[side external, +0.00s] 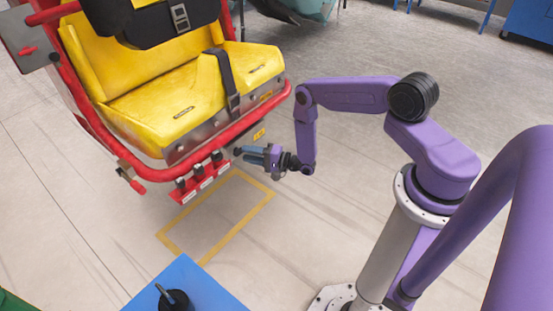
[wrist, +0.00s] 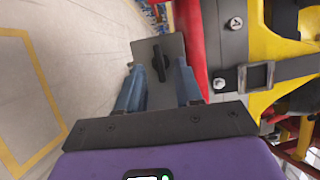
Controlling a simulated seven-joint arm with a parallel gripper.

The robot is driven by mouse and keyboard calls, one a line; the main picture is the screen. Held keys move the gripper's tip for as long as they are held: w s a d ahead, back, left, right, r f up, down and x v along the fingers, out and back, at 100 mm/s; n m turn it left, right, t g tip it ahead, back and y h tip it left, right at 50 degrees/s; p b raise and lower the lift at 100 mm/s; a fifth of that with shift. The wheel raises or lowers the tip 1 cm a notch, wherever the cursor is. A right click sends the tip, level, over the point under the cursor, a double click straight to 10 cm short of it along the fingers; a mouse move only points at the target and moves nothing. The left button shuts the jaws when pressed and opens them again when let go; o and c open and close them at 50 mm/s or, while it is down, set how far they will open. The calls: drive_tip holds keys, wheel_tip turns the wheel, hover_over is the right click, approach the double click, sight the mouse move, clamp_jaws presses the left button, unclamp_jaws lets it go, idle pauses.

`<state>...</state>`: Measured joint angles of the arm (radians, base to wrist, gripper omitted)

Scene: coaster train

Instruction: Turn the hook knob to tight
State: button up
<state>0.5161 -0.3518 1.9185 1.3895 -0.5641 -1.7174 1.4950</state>
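A dark elongated knob (wrist: 158,68) stands on a grey plate (wrist: 147,48) in the wrist view. I take it for the hook knob; no tight mark is legible. My gripper (wrist: 160,64) is open. Its two blue-grey fingers lie to either side of the knob in the picture, with visible gaps and no clear contact. In the side external view my gripper (side external: 247,156) is level and points left, close to the front underside of the yellow seat (side external: 190,85). The knob between the fingers is too small to make out there.
A red curved bar (side external: 240,125) runs along the seat front. A red panel (side external: 200,184) with black knobs hangs left of my gripper. A yellow rectangle (side external: 262,203) marks the floor below. A blue table (side external: 190,288) with a black object (side external: 173,299) stands at the front.

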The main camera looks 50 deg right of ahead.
drive_tip(key=v, duration=1.6)
drive_tip(key=shift+a, duration=0.1)
